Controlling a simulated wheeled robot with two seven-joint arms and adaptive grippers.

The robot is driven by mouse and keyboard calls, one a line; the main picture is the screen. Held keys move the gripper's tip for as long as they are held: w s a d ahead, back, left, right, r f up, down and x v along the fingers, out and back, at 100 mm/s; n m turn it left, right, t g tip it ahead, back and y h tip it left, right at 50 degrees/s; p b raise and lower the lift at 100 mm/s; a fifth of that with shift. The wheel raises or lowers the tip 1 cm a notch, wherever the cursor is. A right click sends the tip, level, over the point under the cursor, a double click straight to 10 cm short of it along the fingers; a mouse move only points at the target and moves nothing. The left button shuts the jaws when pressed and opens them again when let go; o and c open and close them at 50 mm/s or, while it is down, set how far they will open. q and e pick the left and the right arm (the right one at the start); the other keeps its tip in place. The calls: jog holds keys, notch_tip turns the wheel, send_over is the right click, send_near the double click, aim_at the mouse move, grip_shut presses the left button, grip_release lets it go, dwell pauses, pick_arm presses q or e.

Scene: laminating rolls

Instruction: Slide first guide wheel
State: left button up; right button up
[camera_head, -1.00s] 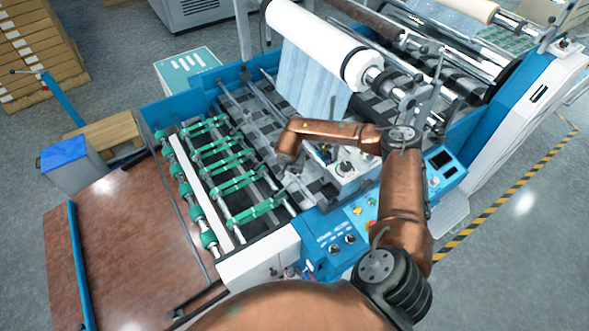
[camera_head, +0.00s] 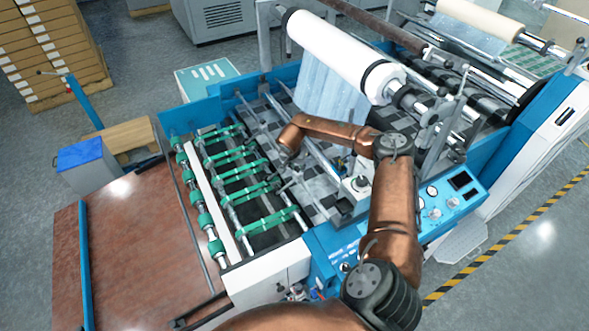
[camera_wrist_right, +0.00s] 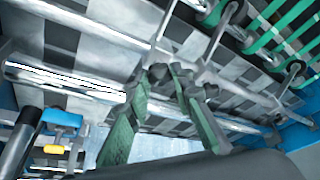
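Small grey guide wheels (camera_wrist_right: 291,69) sit on a metal bar at the ends of the green belts (camera_wrist_right: 290,20) in the right wrist view. In the head view the green belts (camera_head: 232,154) run in a row across the machine's feed section; I cannot tell which wheel is the first. My right gripper (camera_head: 288,168) hangs over the bars just right of the belts, partly hidden by my wrist. Contact with a wheel cannot be made out. My left gripper is not in view.
A white film roll (camera_head: 345,55) with a hanging sheet stands behind my right arm. Metal rods cross the feed section. A control panel (camera_head: 455,195) is at the right. A reddish table (camera_head: 140,240) lies clear at the left.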

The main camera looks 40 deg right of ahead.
jog(key=o, duration=0.3)
jog(key=shift+o, duration=0.9)
jog(key=shift+r, duration=0.15)
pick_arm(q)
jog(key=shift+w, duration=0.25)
pick_arm(e)
jog(key=v, duration=1.1)
jog(key=shift+a+r, duration=0.25)
jog(key=shift+r, duration=0.05)
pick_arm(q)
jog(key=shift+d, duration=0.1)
